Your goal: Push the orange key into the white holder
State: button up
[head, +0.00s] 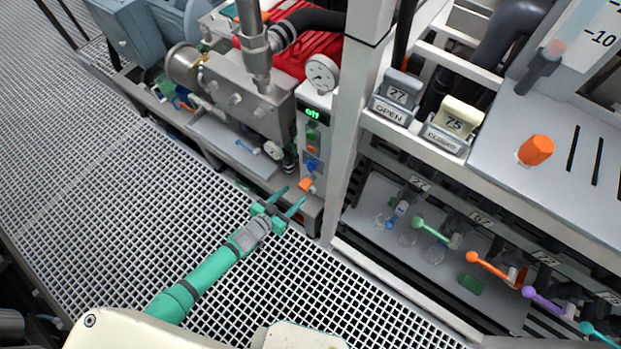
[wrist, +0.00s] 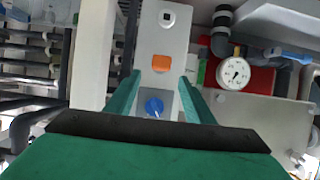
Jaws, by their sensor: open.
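The orange key (head: 306,184) is a small orange block low on the front of the grey-white panel, below a blue knob. It also shows in the wrist view (wrist: 161,62), just ahead of the fingertips. A white square with a dark opening (wrist: 167,18), which looks like the white holder, is farther up the same panel in the wrist view. I cannot make it out in the head view. My gripper (head: 294,195) has teal fingers, open and empty, pointing at the panel. In the wrist view my gripper (wrist: 160,77) has a fingertip on either side of the key's line; contact is not visible.
The blue knob (wrist: 153,107) lies between the fingers in the wrist view. A pressure gauge (wrist: 234,70) and metal housing are close on the right there. A pale post (head: 348,120) stands right of the panel in the head view. The grating floor (head: 120,200) is clear.

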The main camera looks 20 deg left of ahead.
aim_at(303, 187)
jog(key=shift+w, duration=0.1)
jog(key=shift+x, duration=4.45)
jog(key=shift+a, duration=0.15)
grip_shut()
jog(key=shift+s, duration=0.35)
jog(key=shift+s+a, duration=0.25)
jog(key=shift+s, duration=0.4)
jog(key=shift+s+a, duration=0.3)
jog(key=shift+s, duration=0.35)
jog(key=shift+s+a, duration=0.25)
jog(key=shift+s, duration=1)
